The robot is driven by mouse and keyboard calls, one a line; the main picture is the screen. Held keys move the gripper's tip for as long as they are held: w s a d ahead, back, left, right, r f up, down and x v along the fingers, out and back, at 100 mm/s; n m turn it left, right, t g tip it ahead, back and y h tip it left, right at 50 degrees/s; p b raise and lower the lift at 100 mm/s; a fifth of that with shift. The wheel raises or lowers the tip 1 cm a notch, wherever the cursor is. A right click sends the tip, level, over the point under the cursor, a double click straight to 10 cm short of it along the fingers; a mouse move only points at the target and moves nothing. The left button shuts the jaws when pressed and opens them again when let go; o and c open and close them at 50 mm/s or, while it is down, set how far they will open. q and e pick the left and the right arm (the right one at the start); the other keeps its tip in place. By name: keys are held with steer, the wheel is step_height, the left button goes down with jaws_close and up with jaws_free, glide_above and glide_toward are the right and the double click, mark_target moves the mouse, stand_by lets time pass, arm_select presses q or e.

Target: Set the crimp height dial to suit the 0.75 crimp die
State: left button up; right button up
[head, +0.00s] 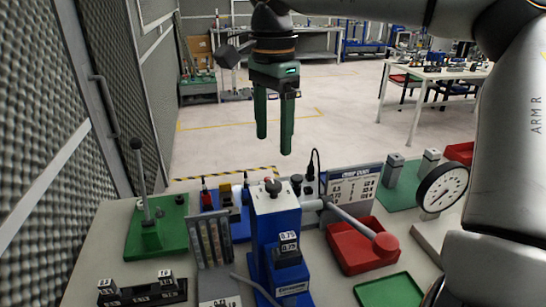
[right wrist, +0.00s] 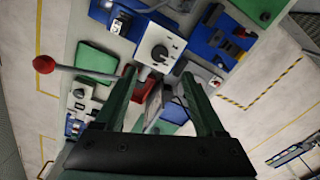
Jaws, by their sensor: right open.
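The blue crimp press (head: 272,235) stands upright mid-bench with a die block (head: 288,256) at its front, its labels apparently reading 0.75. The crimp height dial seems to be the dark round knob on the press's white top (head: 275,197); the right wrist view shows this knob (right wrist: 160,53) from above. Its setting is too small to read. A chart board (head: 354,183) with rows of numbers stands behind the press. My right gripper (head: 273,145) points down, open and empty, above and apart from the press. My left gripper is out of view.
The press lever ends in a red ball (head: 385,243) above a red tray (head: 345,262). A round gauge (head: 441,188) stands right. A green base with an upright lever (head: 150,235) and a black die rack (head: 145,292) are left. A grey panel (head: 213,240) stands close beside the press.

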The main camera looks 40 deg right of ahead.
step_height(320, 180, up, 3)
steer(key=shift+f, duration=0.2)
stand_by(0.5)
